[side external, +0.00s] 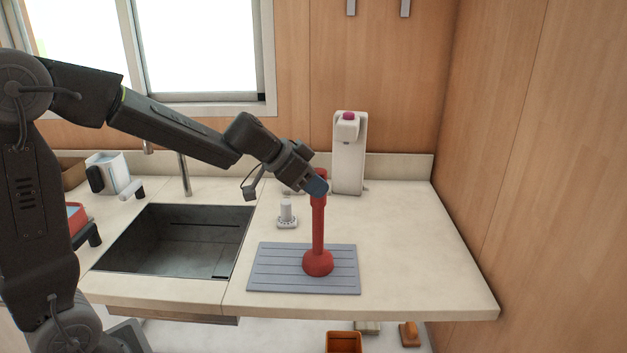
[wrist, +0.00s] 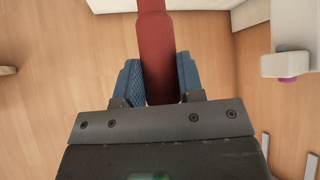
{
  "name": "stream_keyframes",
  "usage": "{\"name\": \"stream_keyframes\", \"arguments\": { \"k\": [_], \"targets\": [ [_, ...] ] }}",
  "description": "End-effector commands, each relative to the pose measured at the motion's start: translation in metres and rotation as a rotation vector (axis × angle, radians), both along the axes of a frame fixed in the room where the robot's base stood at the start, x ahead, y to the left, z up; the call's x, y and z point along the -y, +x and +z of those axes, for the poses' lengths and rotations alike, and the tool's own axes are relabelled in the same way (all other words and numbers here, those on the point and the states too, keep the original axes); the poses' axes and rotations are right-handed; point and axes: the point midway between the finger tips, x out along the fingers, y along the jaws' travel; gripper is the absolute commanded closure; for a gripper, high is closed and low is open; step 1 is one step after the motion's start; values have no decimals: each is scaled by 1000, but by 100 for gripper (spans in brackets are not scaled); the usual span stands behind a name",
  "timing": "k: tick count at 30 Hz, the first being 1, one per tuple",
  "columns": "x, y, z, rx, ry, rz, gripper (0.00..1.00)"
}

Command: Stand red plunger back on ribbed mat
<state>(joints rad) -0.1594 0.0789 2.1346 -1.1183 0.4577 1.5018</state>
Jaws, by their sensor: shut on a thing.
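The red plunger (side external: 318,232) stands upright in the side external view, its cup down over the right part of the grey ribbed mat (side external: 272,270). The cup appears to touch the mat, though a very small gap would be hard to see. My gripper (side external: 316,186) is shut on the upper handle, just below its top end. In the wrist view the red handle (wrist: 156,50) runs between the two blue fingertips (wrist: 158,80). The mat is not visible in the wrist view.
A dark sink (side external: 180,240) lies left of the mat. A white dispenser (side external: 348,160) with a pink top stands behind the plunger. A small white fitting (side external: 286,216) sits behind the mat. The counter (side external: 420,260) to the right is clear up to the wooden wall.

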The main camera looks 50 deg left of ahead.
Motion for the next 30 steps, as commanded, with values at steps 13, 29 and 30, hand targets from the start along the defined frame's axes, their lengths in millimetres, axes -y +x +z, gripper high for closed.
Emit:
{"name": "stream_keyframes", "arguments": {
  "k": [13,29,30],
  "targets": [
    [0,0,-1,0,0,0,35],
    [-6,-11,12,5,0,1,35],
    [-8,-16,17,5,2,2,35]
  ]
}}
